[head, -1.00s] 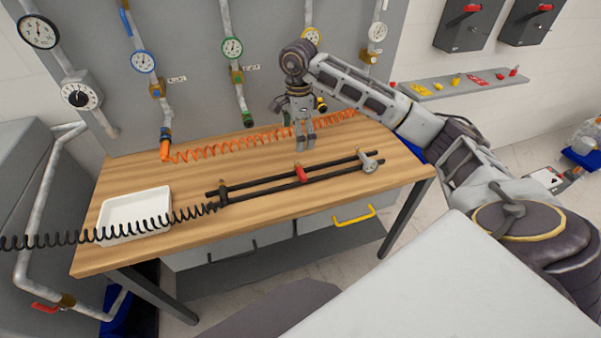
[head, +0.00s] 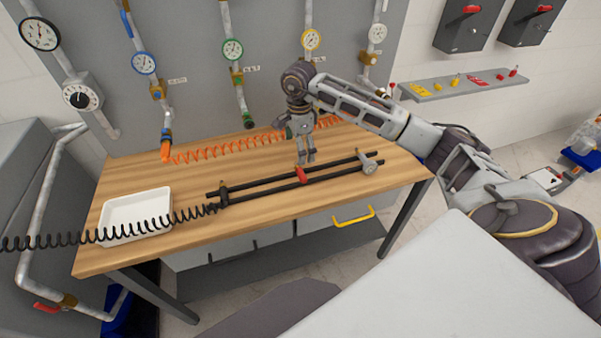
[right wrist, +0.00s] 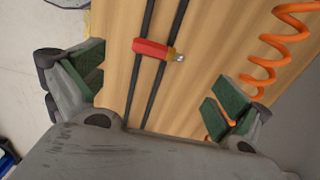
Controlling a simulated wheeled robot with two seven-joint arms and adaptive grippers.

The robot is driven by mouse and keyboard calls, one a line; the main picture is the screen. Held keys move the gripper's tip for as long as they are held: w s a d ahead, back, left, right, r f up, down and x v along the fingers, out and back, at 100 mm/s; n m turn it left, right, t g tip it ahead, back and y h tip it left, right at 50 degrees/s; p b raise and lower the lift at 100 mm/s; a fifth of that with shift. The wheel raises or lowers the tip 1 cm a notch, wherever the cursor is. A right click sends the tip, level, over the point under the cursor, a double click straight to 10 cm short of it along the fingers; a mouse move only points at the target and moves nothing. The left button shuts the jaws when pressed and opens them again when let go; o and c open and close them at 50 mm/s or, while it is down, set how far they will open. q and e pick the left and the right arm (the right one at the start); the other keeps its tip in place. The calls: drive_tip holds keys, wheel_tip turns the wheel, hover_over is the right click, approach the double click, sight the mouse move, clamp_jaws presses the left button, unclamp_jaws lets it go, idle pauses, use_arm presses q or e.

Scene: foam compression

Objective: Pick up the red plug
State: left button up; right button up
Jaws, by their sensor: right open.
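The red plug (head: 301,175) lies across two parallel black rods (head: 262,186) on the wooden table. In the right wrist view the red plug (right wrist: 152,50) has a metal tip at its right end and sits across the rods, between and beyond the fingers. My right gripper (head: 306,159) points down just above and behind the plug in the head view. In the right wrist view my right gripper (right wrist: 155,90) is open and empty, with green pads wide apart. My left gripper is not in view.
An orange coiled hose (head: 225,146) runs along the back of the table, and near the right finger in the wrist view. A white tray (head: 135,213) and a black coiled hose (head: 120,231) are at the left. A grey fitting (head: 369,165) stands at the rods' right end.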

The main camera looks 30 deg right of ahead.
sight(300, 170)
drive_tip(key=shift+f, duration=1.85)
drive_tip(key=shift+f, duration=0.1)
drive_tip(key=shift+s+f+p, duration=0.1)
drive_tip(key=shift+f+p, duration=0.7)
drive_tip(key=shift+f, duration=1.7)
drive_tip(key=c, duration=1.1)
